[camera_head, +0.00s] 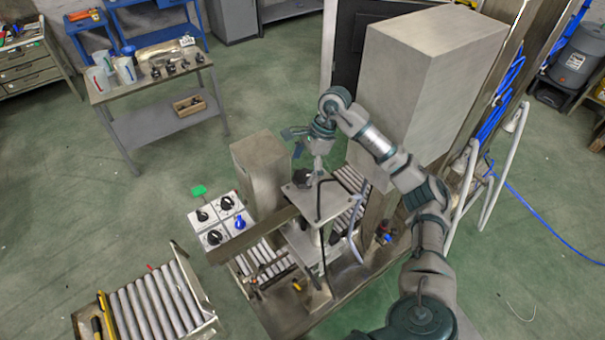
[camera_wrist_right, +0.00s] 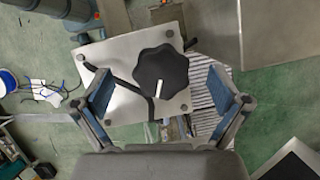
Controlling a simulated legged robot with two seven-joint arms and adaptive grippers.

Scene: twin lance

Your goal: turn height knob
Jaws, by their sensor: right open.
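A black lobed knob (camera_wrist_right: 160,68) with a small white mark sits on a square metal plate (camera_wrist_right: 120,53) with dark bolts at its corners. In the head view the knob (camera_head: 302,177) shows on top of the plate (camera_head: 325,197) of the machine. My right gripper (camera_wrist_right: 160,84) is open, with one blue-padded finger on each side of the knob in the wrist view and apart from it. In the head view my right gripper (camera_head: 308,135) hangs above the knob. Nothing is between its fingers. My left gripper is not in view.
A control panel (camera_head: 222,221) with black knobs and a blue one stands left of the machine. A tall metal box (camera_head: 412,85) rises close to my right arm. A metal block (camera_head: 259,170) and roller conveyors (camera_head: 152,303) are nearby. A workbench (camera_head: 150,85) stands at the back left.

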